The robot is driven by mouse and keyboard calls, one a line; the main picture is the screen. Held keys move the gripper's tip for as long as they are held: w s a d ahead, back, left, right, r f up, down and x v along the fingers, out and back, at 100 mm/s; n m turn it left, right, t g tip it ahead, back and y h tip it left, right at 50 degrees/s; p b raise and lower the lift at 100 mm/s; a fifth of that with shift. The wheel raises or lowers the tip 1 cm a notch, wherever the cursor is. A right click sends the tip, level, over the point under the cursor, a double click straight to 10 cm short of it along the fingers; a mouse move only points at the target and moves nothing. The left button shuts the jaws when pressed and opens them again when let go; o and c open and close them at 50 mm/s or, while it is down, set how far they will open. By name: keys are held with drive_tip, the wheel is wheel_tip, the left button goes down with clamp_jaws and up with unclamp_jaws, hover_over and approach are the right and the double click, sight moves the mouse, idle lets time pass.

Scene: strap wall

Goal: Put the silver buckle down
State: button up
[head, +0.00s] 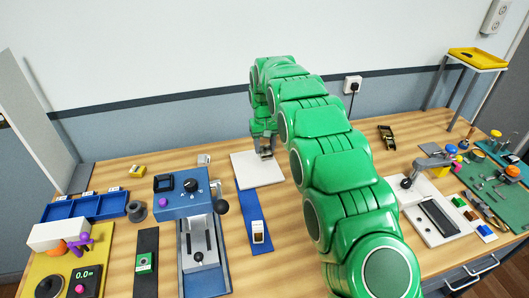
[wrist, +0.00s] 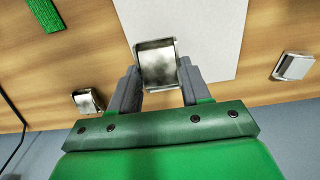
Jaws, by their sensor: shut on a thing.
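My gripper (head: 264,147) reaches down at the back of the bench, over the white pad (head: 258,176). It is shut on the silver buckle (wrist: 157,65), a small metal frame between the two grey fingers in the wrist view. In the head view only a small part of the buckle (head: 265,154) shows below the fingers. In the wrist view the buckle overlaps the white pad (wrist: 205,30), near its wall-side edge. I cannot tell whether it touches the pad.
A blue strap (head: 254,207) with a pale piece on it runs forward from the pad. A blue press (head: 180,206) stands left. Another metal buckle (wrist: 88,101) and a green strip (wrist: 45,14) lie left in the wrist view.

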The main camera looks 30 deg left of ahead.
sight(264, 147)
drive_tip(key=shift+a+f, duration=0.1)
drive_tip(key=shift+f, duration=0.05)
drive_tip(key=shift+w+f, duration=0.15)
drive_tip(key=shift+f, duration=1.55)
drive_tip(key=o, duration=1.1)
